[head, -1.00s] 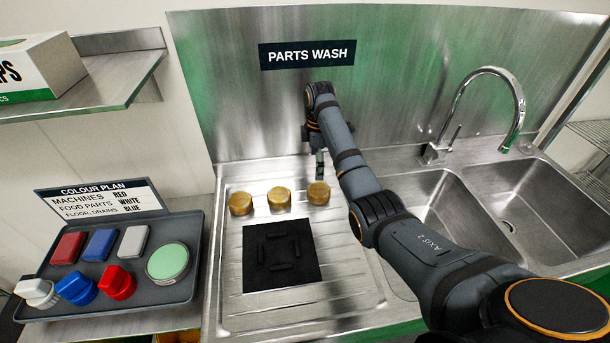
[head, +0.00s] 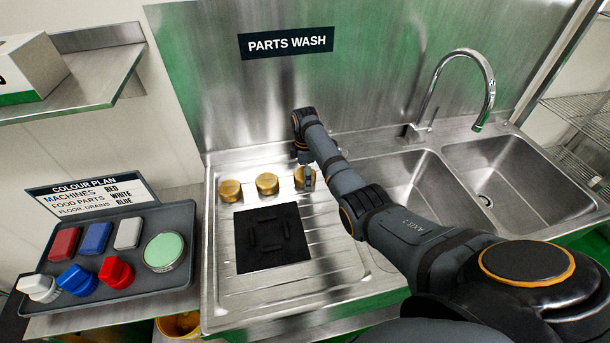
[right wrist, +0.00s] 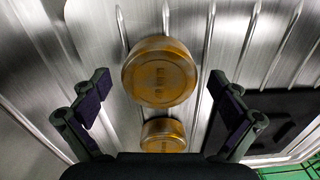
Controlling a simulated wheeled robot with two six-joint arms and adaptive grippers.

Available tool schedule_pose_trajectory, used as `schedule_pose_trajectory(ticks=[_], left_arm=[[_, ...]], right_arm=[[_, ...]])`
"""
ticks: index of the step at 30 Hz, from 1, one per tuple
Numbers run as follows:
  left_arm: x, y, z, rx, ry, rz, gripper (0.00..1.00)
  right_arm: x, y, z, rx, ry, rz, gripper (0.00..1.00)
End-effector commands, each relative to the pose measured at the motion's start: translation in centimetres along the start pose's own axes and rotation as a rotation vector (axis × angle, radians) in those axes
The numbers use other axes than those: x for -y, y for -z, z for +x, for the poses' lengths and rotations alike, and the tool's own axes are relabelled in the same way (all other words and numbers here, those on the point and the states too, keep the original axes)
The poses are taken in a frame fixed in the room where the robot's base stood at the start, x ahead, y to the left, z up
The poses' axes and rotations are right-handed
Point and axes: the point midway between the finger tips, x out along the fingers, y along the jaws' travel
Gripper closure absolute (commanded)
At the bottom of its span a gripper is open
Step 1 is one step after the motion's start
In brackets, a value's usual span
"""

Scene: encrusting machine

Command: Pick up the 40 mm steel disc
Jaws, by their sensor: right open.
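Three gold-coloured round discs stand in a row on the ribbed drainboard: a left disc (head: 230,190), a middle disc (head: 267,184) and a right disc (head: 298,180). None looks plain steel grey, and I cannot read a size. My right gripper (head: 307,178) is at the right disc and partly hides it. In the right wrist view, my right gripper (right wrist: 160,88) is open, its fingers apart on either side of a disc (right wrist: 160,72) with unreadable marking on top. Another disc (right wrist: 163,135) shows closer to the gripper's base. My left gripper is not in view.
A black square mat (head: 272,240) lies in front of the discs. The steel splashback (head: 380,60) rises behind. Sink basins and a tap (head: 490,90) are at the right. A grey tray (head: 110,285) with coloured blocks, knobs and a green-topped round piece stands left.

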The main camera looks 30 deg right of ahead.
Motion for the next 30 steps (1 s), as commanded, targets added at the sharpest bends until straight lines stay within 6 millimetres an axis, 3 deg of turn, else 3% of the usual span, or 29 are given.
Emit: schedule_pose_trajectory(ticks=[6,23,30], left_arm=[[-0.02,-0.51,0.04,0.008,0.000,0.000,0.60],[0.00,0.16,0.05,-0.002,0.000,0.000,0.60],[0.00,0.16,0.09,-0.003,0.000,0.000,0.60]], right_arm=[[-0.02,0.03,0.15,0.000,-0.001,0.000,0.02],[0.00,0.03,0.13,0.000,0.000,0.000,0.77],[-0.06,0.04,0.00,-0.001,-0.002,-0.001,0.77]])
